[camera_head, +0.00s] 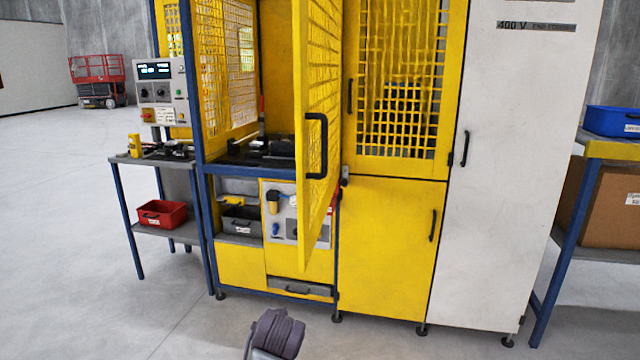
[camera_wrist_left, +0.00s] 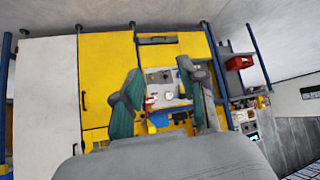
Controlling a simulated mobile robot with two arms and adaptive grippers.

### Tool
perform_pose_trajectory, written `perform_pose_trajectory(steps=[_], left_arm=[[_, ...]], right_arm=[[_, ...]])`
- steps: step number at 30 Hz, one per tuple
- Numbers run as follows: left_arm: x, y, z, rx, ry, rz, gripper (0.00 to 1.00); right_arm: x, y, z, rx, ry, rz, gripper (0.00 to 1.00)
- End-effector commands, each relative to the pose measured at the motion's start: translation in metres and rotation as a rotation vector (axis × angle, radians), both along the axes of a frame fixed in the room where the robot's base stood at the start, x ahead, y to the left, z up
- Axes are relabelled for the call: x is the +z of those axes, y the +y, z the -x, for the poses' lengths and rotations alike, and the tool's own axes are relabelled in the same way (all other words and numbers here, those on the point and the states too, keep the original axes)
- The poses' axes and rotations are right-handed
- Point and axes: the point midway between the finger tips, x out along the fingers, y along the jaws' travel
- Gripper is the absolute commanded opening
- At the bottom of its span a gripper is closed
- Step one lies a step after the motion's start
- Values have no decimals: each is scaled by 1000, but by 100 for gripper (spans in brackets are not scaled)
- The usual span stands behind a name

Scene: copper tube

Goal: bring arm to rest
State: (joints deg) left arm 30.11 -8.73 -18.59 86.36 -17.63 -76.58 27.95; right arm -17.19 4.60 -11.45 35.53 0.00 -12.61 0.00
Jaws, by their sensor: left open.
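My left gripper (camera_wrist_left: 159,70) shows in the left wrist view with its two dark, green-padded fingers spread apart. Nothing is held between them. Behind the fingers is the lower front of the yellow machine, with a gap between; the wrist picture is turned nearly upside down. In the head view a dark grey rounded part of my arm (camera_head: 275,335) rises from the bottom edge, in front of the machine. My left fingers do not show in that view. My right gripper is in neither view. No copper tube can be made out.
The yellow machine's mesh door (camera_head: 318,120) stands open towards me, with a black handle (camera_head: 316,146). A white cabinet (camera_head: 520,170) is to the right. A side table (camera_head: 125,158) with a red bin (camera_head: 161,213) is at left. The floor (camera_head: 80,290) at left is clear.

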Motion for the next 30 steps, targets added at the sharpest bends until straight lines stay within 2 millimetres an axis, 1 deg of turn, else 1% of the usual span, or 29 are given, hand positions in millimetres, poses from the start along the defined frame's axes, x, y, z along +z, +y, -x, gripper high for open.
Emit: perform_pose_trajectory(steps=[1,2,3,5,6,8,9,10,12,15,18,24,30], left_arm=[[-29,14,29,-7,50,5,41],[-43,22,45,-13,76,6,41],[-59,31,67,-24,109,8,41],[-81,46,102,-42,157,6,41],[-93,55,127,-54,190,3,41],[-108,68,164,-76,235,-1,41],[-116,76,188,-92,264,-6,41],[-120,82,205,-105,282,-10,41],[-126,91,239,-131,320,-19,41],[-128,101,277,-166,360,-29,41],[-128,108,306,-196,389,-39,41],[-122,118,355,-250,441,-56,41],[-111,125,396,-305,483,-72,41]], right_arm=[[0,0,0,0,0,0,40],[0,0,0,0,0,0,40],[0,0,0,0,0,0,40],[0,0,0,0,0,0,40],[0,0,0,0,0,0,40],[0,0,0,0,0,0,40],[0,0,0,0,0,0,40],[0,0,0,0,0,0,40],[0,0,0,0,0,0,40],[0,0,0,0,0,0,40],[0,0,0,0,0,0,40],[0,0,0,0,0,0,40],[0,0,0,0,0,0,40]])
